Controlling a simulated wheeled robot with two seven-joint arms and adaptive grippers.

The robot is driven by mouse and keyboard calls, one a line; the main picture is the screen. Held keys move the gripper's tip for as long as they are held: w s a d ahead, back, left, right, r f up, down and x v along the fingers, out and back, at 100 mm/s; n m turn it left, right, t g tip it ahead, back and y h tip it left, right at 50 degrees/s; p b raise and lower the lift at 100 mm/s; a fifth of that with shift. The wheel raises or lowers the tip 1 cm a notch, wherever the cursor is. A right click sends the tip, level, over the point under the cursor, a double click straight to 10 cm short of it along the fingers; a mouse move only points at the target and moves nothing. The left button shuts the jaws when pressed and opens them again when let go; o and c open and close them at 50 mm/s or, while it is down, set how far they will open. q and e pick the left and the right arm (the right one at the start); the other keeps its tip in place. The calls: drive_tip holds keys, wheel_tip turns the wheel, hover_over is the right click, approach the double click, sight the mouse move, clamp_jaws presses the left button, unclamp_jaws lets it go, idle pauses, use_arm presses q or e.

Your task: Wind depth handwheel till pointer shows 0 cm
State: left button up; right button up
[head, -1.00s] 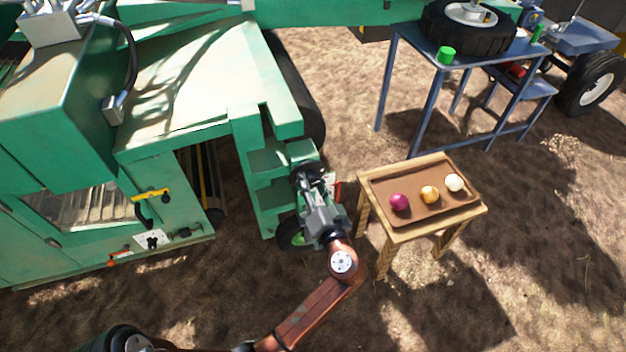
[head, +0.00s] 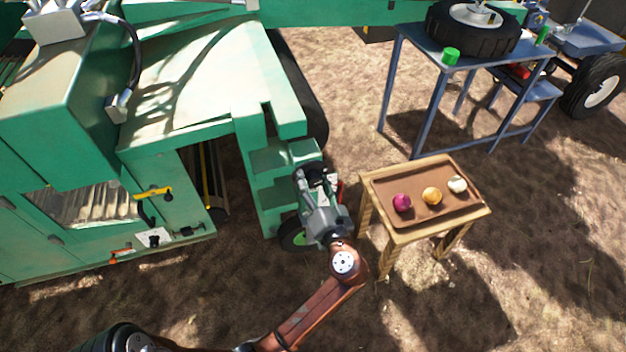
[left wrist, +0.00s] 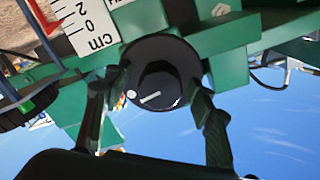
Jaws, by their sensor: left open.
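The depth handwheel (left wrist: 160,75) is a round black knob with a raised grip and white marks on its face, in the middle of the left wrist view. My left gripper (left wrist: 150,98) is open, one finger on each side of the knob; I cannot tell whether they touch it. A white scale plate (left wrist: 84,24) beside the knob reads cm, 0 and 2. I cannot make out the pointer clearly. In the head view my left gripper (head: 314,178) is at the green machine's (head: 262,190) stepped end and hides the handwheel. My right gripper is not in view.
A wooden stand (head: 400,238) with a brown tray (head: 432,212) holding three onions is close to the right of my left gripper. A blue metal table (head: 410,50) with a tyre (head: 470,30) stands behind. Bare soil lies in front.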

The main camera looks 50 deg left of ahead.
use_arm(q)
drive_tip(key=v, duration=1.2)
drive_tip(key=shift+f, duration=0.1)
